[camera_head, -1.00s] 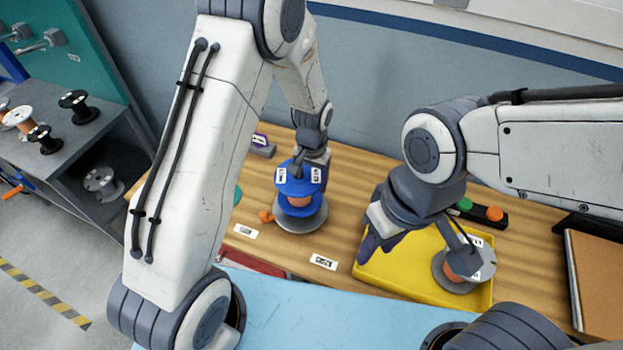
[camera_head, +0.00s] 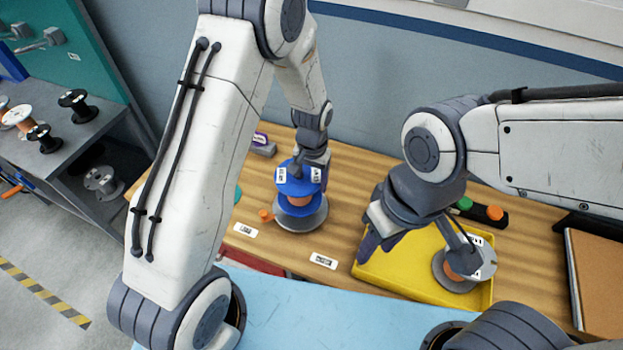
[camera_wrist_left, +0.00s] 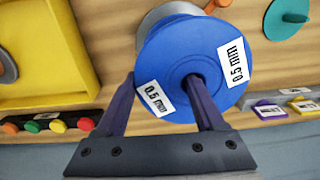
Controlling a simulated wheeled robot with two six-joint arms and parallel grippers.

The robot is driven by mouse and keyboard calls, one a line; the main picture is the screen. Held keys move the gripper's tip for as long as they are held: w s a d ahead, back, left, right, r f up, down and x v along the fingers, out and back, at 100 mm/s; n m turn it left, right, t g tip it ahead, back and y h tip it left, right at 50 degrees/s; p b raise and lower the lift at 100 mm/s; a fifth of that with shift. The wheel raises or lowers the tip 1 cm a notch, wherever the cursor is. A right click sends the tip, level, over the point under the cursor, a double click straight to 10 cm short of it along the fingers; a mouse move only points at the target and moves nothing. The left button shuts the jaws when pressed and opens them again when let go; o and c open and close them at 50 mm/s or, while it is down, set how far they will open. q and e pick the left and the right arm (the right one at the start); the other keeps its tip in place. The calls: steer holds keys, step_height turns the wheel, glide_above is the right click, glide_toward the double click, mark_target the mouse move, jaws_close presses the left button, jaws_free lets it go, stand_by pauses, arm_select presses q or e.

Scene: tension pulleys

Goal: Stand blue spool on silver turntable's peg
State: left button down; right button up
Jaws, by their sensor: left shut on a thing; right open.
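The blue spool (camera_head: 298,187) has blue flanges, copper-coloured wire and white labels. It looks upright over the silver turntable (camera_head: 312,219), a round grey disc on the wooden table. My left gripper (camera_head: 301,168) is shut on the spool from above. In the left wrist view, the blue flange (camera_wrist_left: 185,50) fills the middle; one finger of my left gripper (camera_wrist_left: 160,88) reaches its centre, the other its left edge. The peg is hidden beneath the spool, and I cannot tell whether the spool is seated. My right gripper (camera_head: 416,248) is open and empty above the yellow tray (camera_head: 400,275).
A grey spool with copper wire (camera_head: 459,268) lies in the yellow tray, beside my right gripper. A button strip (camera_head: 480,211) stands behind it. An orange knob (camera_head: 265,215) sits left of the turntable. Several spools stand on the grey shelf (camera_head: 65,150) at left.

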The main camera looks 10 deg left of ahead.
arm_select(q)
steer(key=shift+f+b, duration=0.85)
steer(key=shift+f, duration=0.45)
steer(key=shift+f, duration=0.15)
stand_by(0.3)
steer(key=shift+f+b, duration=0.5)
steer(key=shift+f, duration=0.2)
steer(key=shift+r, duration=0.1)
jaws_free()
